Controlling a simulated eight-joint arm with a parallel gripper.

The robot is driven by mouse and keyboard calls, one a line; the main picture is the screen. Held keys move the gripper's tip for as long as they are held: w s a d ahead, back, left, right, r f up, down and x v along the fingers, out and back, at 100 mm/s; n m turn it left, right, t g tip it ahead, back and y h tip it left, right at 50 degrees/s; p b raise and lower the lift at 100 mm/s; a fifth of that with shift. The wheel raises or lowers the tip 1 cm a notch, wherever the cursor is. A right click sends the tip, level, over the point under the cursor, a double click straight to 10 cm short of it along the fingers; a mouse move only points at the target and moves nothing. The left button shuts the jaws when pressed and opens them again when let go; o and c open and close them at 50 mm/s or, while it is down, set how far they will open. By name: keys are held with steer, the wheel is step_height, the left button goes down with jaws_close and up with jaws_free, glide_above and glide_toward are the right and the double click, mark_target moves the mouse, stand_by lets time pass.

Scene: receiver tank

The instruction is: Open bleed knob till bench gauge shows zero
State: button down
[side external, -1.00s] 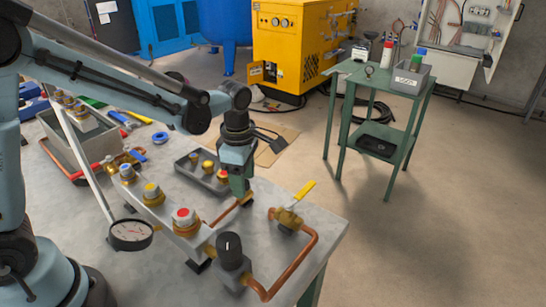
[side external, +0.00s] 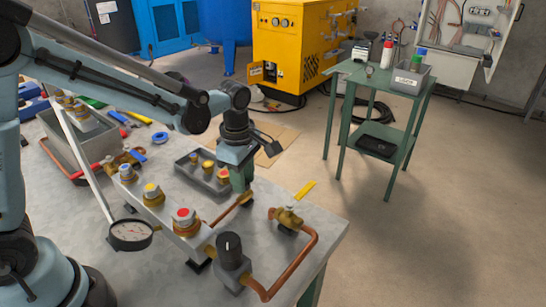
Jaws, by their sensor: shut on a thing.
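My gripper (side external: 241,188) points down over the bench and is shut. It hides what it holds, at the far end of a short brass-coloured pipe (side external: 228,212); I cannot make out whether this is the bleed knob. A black knob with a white mark (side external: 229,247) sits on a grey block at the front, apart from my gripper. A valve (side external: 288,217) with a yellow lever (side external: 305,190) stands to the right.
A curved copper pipe (side external: 302,262) runs near the bench's right edge. Red-, yellow- and blue-topped brass fittings (side external: 184,219) line the manifold. A grey tray (side external: 190,176) with fittings lies just left of my gripper. A green cart (side external: 345,69) stands apart on the floor.

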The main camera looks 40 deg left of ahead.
steer(key=m, duration=0.4)
steer(key=shift+m, duration=0.3)
steer(key=m, duration=0.3)
steer(key=shift+m, duration=0.3)
steer(key=m, duration=0.4)
steer(key=shift+m, duration=0.3)
steer(key=m, duration=0.3)
steer(key=shift+m+h, duration=0.3)
steer(key=m, duration=0.8)
steer(key=shift+g, duration=0.3)
steer(key=m, duration=0.3)
steer(key=shift+m, duration=0.3)
steer(key=shift+w+m, duration=0.1)
steer(key=shift+m, duration=1.7)
